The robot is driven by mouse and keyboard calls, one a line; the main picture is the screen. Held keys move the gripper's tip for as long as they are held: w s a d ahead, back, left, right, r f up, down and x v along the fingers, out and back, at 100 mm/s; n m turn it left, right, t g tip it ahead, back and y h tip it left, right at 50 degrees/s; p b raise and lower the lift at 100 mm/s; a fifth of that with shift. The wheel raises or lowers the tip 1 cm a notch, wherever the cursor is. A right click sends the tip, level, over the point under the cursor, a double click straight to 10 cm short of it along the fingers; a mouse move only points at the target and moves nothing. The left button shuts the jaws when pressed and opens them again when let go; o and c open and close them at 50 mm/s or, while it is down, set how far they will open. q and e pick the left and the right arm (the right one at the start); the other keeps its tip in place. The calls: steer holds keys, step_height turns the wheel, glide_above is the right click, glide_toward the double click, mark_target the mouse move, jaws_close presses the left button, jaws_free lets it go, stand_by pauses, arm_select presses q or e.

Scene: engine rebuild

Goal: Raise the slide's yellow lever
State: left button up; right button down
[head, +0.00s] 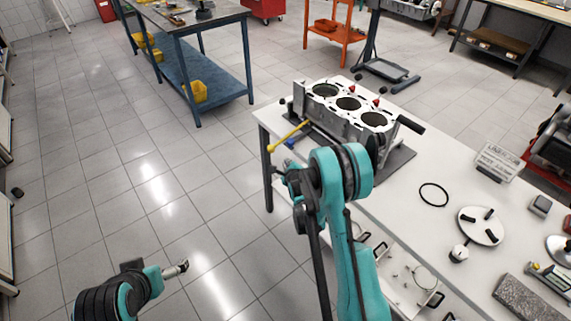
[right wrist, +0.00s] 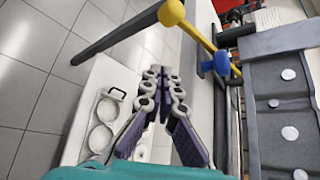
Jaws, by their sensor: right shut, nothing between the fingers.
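The yellow lever (head: 289,136) sticks out from the left end of the engine block slide, its ball end toward the floor side of the table edge. In the right wrist view the lever's yellow ball and rod (right wrist: 193,33) are at the top, beyond the fingertips. My right gripper (head: 279,171) is just below the lever in the head view, partly hidden by its own arm. In the wrist view its fingers (right wrist: 161,72) are shut, empty and apart from the lever. My left gripper (head: 183,267) hangs over the floor at lower left; its jaw state is unclear.
A grey engine block (head: 345,112) stands on the white table (head: 404,192). A blue knob (right wrist: 221,63) sits beside the lever's base. A black ring (head: 433,194) and round plate (head: 481,225) lie to the right.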

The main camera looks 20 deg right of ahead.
steer(key=a+b+x, duration=0.1)
steer(key=b+x, duration=0.1)
steer(key=x, duration=0.5)
steer(key=a+r, duration=0.1)
steer(key=a+r+b, duration=0.1)
steer(key=shift+w+r, duration=0.2)
steer(key=shift+r, duration=0.1)
steer(key=shift+r, duration=0.1)
steer(key=r+p, duration=0.1)
steer(key=r, duration=0.1)
steer(key=r+m+g+y+p, duration=0.1)
steer(key=r+m+y+p, duration=0.1)
steer(key=r+p, duration=0.1)
steer(key=shift+s+a+r, duration=0.1)
steer(key=shift+a+r, duration=0.2)
steer(key=shift+a, duration=0.05)
